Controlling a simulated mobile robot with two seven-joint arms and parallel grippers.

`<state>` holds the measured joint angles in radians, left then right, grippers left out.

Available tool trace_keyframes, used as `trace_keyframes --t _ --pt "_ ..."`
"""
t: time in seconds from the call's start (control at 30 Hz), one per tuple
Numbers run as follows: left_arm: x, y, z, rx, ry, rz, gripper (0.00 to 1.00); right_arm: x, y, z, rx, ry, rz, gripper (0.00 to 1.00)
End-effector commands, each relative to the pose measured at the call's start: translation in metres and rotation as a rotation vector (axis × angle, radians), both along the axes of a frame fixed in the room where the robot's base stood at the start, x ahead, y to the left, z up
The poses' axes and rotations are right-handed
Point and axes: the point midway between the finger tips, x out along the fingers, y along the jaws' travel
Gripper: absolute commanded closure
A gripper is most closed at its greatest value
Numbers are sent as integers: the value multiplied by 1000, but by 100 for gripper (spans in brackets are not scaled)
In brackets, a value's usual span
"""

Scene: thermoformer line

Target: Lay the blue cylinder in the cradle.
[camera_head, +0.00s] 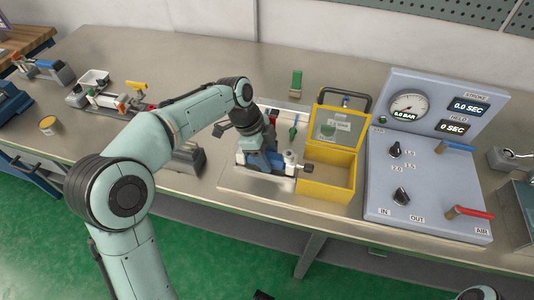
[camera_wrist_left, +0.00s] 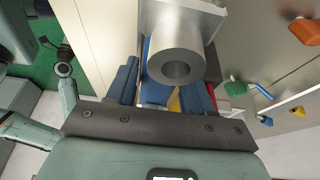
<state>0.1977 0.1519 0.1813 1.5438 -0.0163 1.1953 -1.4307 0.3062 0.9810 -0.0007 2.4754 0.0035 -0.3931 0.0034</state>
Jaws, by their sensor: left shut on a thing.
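My left gripper (camera_head: 262,158) reaches down over a low pale fixture on the bench, left of the yellow box. It is shut on a blue piece (camera_wrist_left: 155,93), seen between its blue fingers in the left wrist view; I take this as the blue cylinder, mostly hidden. A grey, hollow round part (camera_wrist_left: 180,65) on a pale metal block (camera_wrist_left: 185,18) is just beyond the fingers and covers part of the view. I cannot make out the cradle clearly, nor whether the blue piece touches it. A small dark end, likely my right gripper (camera_wrist_left: 62,62), shows over the floor; its jaws are unclear.
The open yellow box (camera_head: 328,193) stands close right of the gripper, lid raised. The grey control panel (camera_head: 425,190) with gauge and levers is further right. A green block (camera_head: 296,83) stands behind.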

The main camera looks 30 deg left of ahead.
Motion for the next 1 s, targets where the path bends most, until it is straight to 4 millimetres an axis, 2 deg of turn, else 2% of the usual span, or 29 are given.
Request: trace_keyframes --t 0.37,0.4,0.5,1.0 --pt "0 0 -9 -1 -2 1 100 -2 0 -7 0 2 0 57" --pt "0 0 -9 -1 -2 1 45 -2 0 -7 0 2 0 57" --pt "0 0 -9 0 -2 0 19 -2 0 -7 0 2 0 57" --pt "2 1 -9 2 -6 2 19 -3 0 -7 1 6 1 57"
